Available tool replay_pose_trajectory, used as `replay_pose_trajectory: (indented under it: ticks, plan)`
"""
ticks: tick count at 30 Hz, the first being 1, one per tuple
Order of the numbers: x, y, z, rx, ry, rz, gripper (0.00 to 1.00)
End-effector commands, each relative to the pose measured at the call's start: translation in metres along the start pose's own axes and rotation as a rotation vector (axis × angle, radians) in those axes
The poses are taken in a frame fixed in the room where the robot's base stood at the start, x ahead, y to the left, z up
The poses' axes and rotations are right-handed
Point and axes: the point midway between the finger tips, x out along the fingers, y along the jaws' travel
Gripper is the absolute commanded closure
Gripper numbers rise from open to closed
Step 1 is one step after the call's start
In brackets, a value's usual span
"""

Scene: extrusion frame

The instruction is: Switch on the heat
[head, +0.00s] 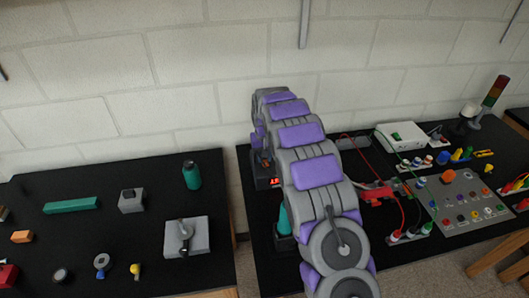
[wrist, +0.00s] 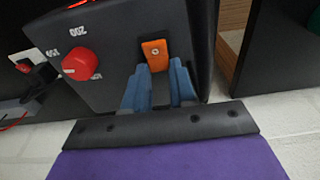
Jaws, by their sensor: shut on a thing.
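A black heater box (wrist: 110,70) fills the upper middle of the wrist view, tilted in the picture. It has a red round knob (wrist: 83,62) with white numbers around it, a lit red display (wrist: 78,10) and an orange switch (wrist: 155,48). The blue fingers of my gripper (wrist: 160,76) are close together at the switch, one on each side of its near end, and shut on it. In the head view the box's red display (head: 275,181) shows left of my arm; the arm hides much of the box, and my gripper cannot be made out.
A teal bottle (head: 284,222) stands beside my arm on the right black table. Right of it are red and green cables, a white device (head: 400,135) and a grey button panel (head: 468,203). The left table (head: 130,215) holds several small objects. A gap separates the tables.

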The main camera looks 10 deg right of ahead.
Motion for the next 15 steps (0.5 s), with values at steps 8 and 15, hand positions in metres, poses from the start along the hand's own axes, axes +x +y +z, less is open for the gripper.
replay_pose_trajectory:
  ticks: [8, 15]
  plan:
    - [0.0017, -0.0003, -0.0001, 0.000, -0.013, 0.000, 1.00]
    - [0.0024, -0.0003, 0.0005, -0.001, -0.015, 0.000, 0.64]
